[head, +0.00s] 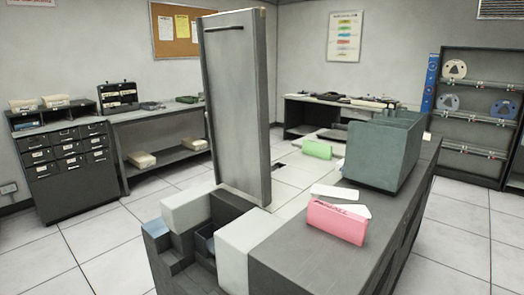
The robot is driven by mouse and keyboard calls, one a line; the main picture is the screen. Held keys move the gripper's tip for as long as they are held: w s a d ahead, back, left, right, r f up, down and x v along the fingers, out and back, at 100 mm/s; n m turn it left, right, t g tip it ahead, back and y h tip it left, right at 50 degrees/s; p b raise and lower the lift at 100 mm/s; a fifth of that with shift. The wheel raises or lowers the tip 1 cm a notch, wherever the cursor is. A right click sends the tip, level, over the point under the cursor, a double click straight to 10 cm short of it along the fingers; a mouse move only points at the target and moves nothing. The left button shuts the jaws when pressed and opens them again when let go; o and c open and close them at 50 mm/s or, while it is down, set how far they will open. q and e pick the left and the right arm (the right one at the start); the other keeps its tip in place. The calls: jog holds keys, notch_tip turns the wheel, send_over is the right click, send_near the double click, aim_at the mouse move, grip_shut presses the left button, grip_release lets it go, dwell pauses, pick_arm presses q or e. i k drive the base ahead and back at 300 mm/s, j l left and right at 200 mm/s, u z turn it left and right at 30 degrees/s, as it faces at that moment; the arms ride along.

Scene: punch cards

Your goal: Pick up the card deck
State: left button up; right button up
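A pink block (337,221) that looks like a card deck stands on the dark grey top of the machine (290,260) at the lower right. White cards (335,193) lie flat just behind it. A similar green block (317,149) stands further back, left of a grey-green bin. Pale card stacks also sit on the cabinet (56,101) and on the low shelf (142,159) at the left. I cannot tell which one the task means. Neither of my grippers shows in the head view.
A tall grey panel (235,100) rises in the middle. The open grey-green bin (382,152) stands behind the pink block. White and dark blocks (186,210) fill the machine's front left. Benches and a tape rack (470,145) line the walls. The tiled floor is clear at both sides.

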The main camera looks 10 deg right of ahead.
aim_at(323, 151)
jog(key=z, duration=3.3)
jog(key=i+l+u, duration=0.15)
jog(key=i, duration=0.3)
jog(key=i+l+u, duration=0.2)
jog(key=i, duration=0.3)
jog(key=i+j+u, duration=0.2)
jog(key=i+u, duration=0.8)
jog(key=i+l+u, duration=0.1)
jog(key=i+u, duration=0.15)
jog(key=i, duration=2.65)
